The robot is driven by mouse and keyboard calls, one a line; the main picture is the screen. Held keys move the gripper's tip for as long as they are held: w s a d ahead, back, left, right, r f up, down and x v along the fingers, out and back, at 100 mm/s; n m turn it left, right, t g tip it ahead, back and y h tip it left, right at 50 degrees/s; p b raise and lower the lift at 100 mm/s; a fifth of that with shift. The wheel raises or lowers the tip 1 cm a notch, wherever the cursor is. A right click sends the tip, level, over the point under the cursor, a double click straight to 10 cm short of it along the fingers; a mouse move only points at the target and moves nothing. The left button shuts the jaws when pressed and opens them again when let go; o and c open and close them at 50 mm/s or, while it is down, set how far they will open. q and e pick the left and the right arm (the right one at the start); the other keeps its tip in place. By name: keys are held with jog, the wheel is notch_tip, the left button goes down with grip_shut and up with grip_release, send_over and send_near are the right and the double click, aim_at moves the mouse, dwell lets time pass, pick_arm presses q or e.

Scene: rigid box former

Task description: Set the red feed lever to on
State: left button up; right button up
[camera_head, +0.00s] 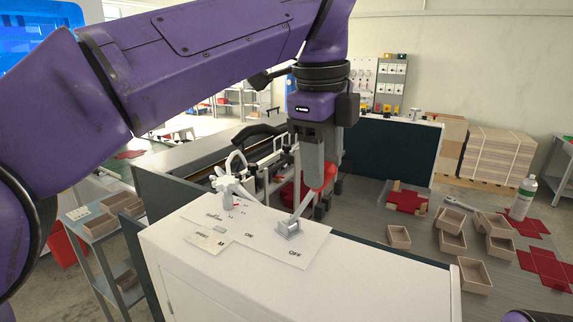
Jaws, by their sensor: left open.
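The feed lever has a red knob (329,174) on a grey shaft that rises from a grey base (289,228) on top of the white machine cabinet (215,275). The shaft tilts up and to the right. An "ON" label lies left of the base and an "OFF" label lies just in front of it. My left gripper (312,185) is open and points down at the knob. A grey finger covers part of the knob, so I cannot tell whether they touch. My right gripper is out of view.
A white handle (230,178) stands on the cabinet left of the lever. Behind are machine rails and a dark panel (395,150). Several cardboard boxes (474,274), red cut sheets (407,201) and a white bottle (523,198) lie or stand to the right.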

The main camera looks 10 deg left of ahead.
pick_arm(q)
jog(key=shift+w+d+f, duration=0.2)
jog(key=shift+w+f, duration=0.1)
jog(key=shift+f, duration=0.15)
jog(key=shift+w+d+f, duration=0.15)
jog(key=shift+w+f, duration=0.15)
jog(key=shift+f, duration=0.15)
jog(key=shift+s+r, duration=0.15)
jog(key=shift+s, duration=0.35)
jog(key=shift+s+r, duration=0.1)
jog(key=shift+s, duration=0.1)
jog(key=shift+c, duration=0.7)
jog(key=c, duration=0.5)
jog(key=shift+w, duration=0.25)
grip_shut()
jog(key=shift+w+a+r, duration=0.1)
jog(key=shift+w+a, duration=0.05)
jog(key=shift+a, duration=0.05)
jog(key=w+a+r+g+h, duration=0.1)
jog(key=w+a+g+h, duration=0.2)
jog(key=a, duration=0.3)
jog(key=shift+w+r+n+h, duration=0.2)
jog(key=shift+w+n+h, duration=0.1)
jog(key=shift+w+h, duration=0.45)
